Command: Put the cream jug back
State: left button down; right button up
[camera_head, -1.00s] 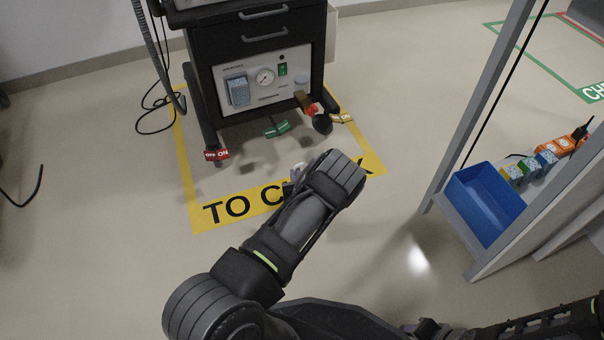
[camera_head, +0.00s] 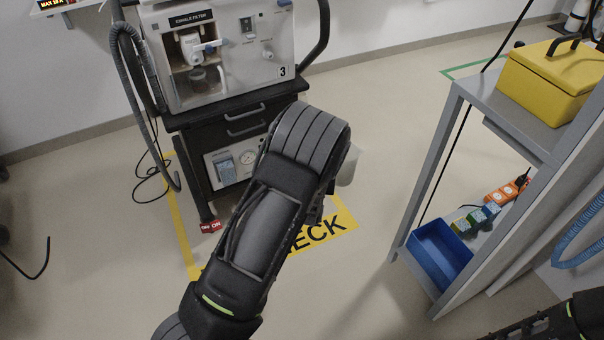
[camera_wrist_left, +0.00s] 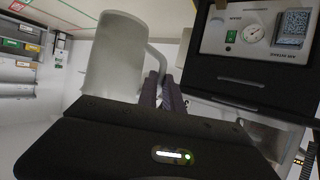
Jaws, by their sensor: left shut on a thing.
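The cream jug (camera_wrist_left: 115,55) is close in front of the left wrist camera, left of centre, with its handle (camera_wrist_left: 155,60) toward my fingers. My left gripper (camera_wrist_left: 163,92) is shut on the jug's handle. In the head view a pale part of the jug (camera_head: 347,168) shows just right of my left forearm, in the air in front of the cart. The left fingers are hidden behind the forearm there. My right gripper is not in view; only part of the right arm shows at the lower right.
The ventilator (camera_head: 225,45) stands on a black cart (camera_head: 190,160) within yellow floor tape (camera_head: 340,228). At right, a grey shelf unit (camera_head: 425,185) carries a yellow case (camera_head: 552,78) on top and a blue bin (camera_head: 438,255) low down. Floor between cart and shelf is clear.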

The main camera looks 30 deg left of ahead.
pick_arm(q)
jog(key=s+d+r+m+h+p, duration=0.1)
jog(key=d+r+p, duration=0.3)
jog(key=r, duration=0.4)
jog(key=s+d+r+m+h+p, duration=0.1)
jog(key=s+d+r+h+p, duration=0.1)
jog(key=r+p, duration=0.3)
jog(key=s+d+r+m+h+p, duration=0.1)
jog(key=d+r+p, duration=0.4)
jog(key=r, duration=0.7)
jog(key=shift+s+d+r+m+t, duration=0.25)
jog(key=shift+s+d+m+t, duration=0.15)
jog(key=shift+s, duration=0.15)
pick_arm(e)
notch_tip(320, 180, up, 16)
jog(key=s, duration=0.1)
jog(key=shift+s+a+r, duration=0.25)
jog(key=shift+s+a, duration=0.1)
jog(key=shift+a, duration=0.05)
